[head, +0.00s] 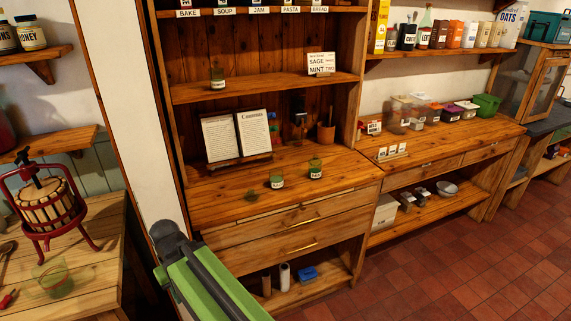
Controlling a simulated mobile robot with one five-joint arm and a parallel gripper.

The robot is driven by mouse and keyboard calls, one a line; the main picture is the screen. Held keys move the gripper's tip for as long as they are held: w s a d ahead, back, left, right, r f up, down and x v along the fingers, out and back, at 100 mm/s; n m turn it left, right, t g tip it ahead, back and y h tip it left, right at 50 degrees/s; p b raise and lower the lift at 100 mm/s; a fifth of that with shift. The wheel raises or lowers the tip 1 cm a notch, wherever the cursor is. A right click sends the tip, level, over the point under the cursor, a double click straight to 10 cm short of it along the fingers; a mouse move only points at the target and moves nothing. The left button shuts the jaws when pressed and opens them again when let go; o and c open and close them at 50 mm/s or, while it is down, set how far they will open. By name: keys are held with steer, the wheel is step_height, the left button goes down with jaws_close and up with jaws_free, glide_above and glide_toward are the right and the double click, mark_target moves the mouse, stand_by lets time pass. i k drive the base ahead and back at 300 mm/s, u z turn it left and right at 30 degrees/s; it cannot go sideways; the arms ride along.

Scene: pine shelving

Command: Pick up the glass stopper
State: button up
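A small, low piece of greenish clear glass (251,195) lies on the wooden counter of the middle shelf unit, left of two labelled green glass jars. It may be the glass stopper, but it is too small to be sure. The nearer jar (277,182) and the farther jar (315,169) stand upright on the same counter. My green and dark grey arm rises from the bottom edge, in front of and below the counter's left end. No gripper fingers show, and nothing of mine touches the glass.
A book stand (238,140) and a wooden holder (326,132) stand behind the jars. Another labelled jar (217,77) is on the shelf above. A red press (50,205) and a green glass (53,278) stand on the left table. The counter's front strip is mostly clear.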

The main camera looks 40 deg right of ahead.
mark_target(315, 161)
steer(key=z, duration=0.45)
steer(key=k, duration=0.1)
steer(key=u, duration=2.6)
steer(key=k, duration=1.65)
steer(key=z, duration=1.6)
steer(key=i, duration=1.05)
steer(key=u, duration=0.05)
